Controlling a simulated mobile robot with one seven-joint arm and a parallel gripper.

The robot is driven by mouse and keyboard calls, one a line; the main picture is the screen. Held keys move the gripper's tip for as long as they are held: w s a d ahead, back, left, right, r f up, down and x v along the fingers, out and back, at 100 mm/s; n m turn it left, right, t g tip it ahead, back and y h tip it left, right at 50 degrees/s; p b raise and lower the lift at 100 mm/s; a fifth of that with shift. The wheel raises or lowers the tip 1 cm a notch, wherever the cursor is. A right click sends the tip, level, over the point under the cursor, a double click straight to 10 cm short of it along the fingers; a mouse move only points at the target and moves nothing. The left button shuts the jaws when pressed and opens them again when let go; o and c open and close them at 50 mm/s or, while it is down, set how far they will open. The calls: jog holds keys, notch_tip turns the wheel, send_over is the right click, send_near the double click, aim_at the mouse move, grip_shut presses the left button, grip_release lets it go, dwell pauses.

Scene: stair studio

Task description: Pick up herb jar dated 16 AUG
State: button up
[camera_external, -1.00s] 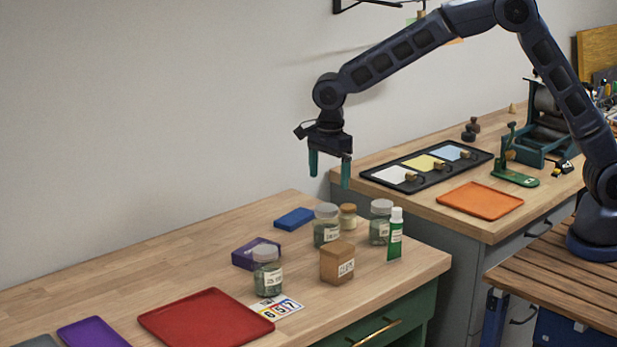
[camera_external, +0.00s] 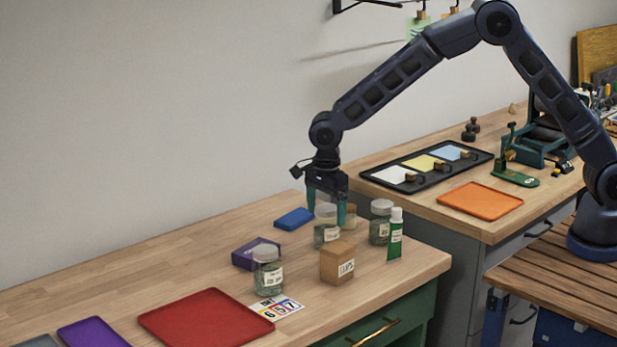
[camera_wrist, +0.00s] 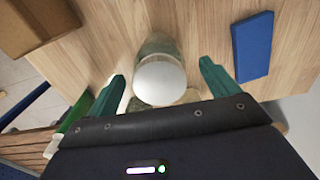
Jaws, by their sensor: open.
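Three glass jars with pale lids and green contents stand on the near wooden table in the external view: a front jar (camera_external: 268,277), a middle jar (camera_external: 327,237) and a right jar (camera_external: 380,229). Their labels are too small to read a date. My gripper (camera_external: 326,214) is open and points down over the middle jar, with its teal fingers on either side of the lid. In the wrist view the middle jar's lid (camera_wrist: 160,80) lies between the open fingers (camera_wrist: 162,69), with gaps on both sides.
A brown box (camera_external: 337,264), a green-white tube (camera_external: 395,238) and a small tan-lidded jar (camera_external: 349,217) stand close around the middle jar. A blue block (camera_external: 294,219), a purple box (camera_external: 254,254), a number card (camera_external: 277,308) and a red tray (camera_external: 205,320) lie leftward. The table's back left is clear.

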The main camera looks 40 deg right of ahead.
jog(key=shift+f, duration=1.4)
jog(key=c, duration=1.2)
jog(key=shift+c, duration=0.2)
jog(key=shift+r, duration=0.15)
